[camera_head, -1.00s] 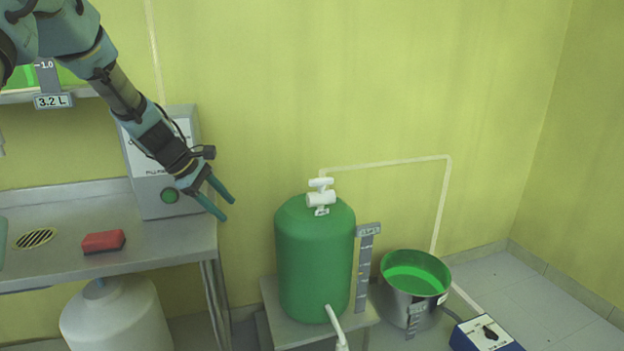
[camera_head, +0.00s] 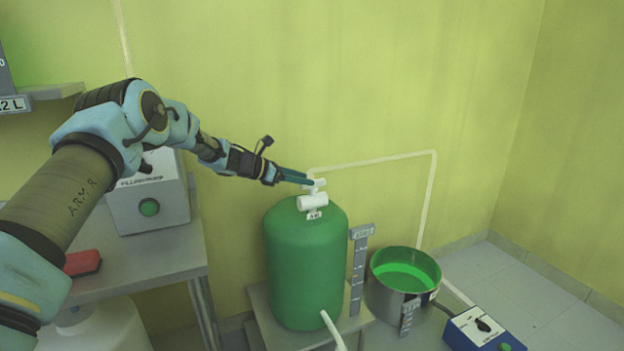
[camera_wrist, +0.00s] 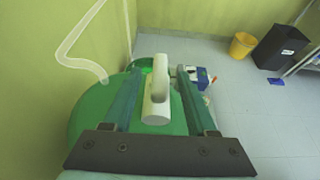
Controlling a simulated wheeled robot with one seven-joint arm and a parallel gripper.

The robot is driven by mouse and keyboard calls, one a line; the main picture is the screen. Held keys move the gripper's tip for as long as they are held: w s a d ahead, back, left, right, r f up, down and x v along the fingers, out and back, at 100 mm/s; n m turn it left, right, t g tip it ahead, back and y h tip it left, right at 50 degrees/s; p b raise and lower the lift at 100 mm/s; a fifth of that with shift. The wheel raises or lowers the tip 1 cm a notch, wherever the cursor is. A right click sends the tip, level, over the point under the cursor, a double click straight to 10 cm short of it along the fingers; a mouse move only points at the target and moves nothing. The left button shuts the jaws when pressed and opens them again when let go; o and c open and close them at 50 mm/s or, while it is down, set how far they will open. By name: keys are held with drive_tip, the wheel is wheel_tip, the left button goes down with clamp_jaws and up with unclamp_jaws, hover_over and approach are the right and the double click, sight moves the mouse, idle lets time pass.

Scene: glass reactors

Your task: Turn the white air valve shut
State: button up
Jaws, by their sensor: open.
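The white air valve (camera_head: 313,201) sits on top of the green tank (camera_head: 305,265), with a small label under it. Its white handle also shows in the wrist view (camera_wrist: 158,92), lying between my two fingers. My gripper (camera_head: 312,181) is at the top of the valve, coming from the left. In the wrist view my gripper (camera_wrist: 157,82) is open, with one finger on each side of the handle. I see gaps between the fingers and the handle there. The fingers partly hide the handle in the head view.
A white pipe (camera_head: 375,161) runs along the wall behind the valve. A steel pot (camera_head: 390,295) of green liquid and a blue switch box (camera_head: 484,330) stand to the right. A bench with a grey box (camera_head: 150,200) and a red sponge (camera_head: 83,262) is at left.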

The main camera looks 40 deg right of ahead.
drive_tip(key=shift+x, duration=2)
drive_tip(key=shift+c, duration=0.3)
drive_tip(key=shift+a, duration=0.1)
clamp_jaws()
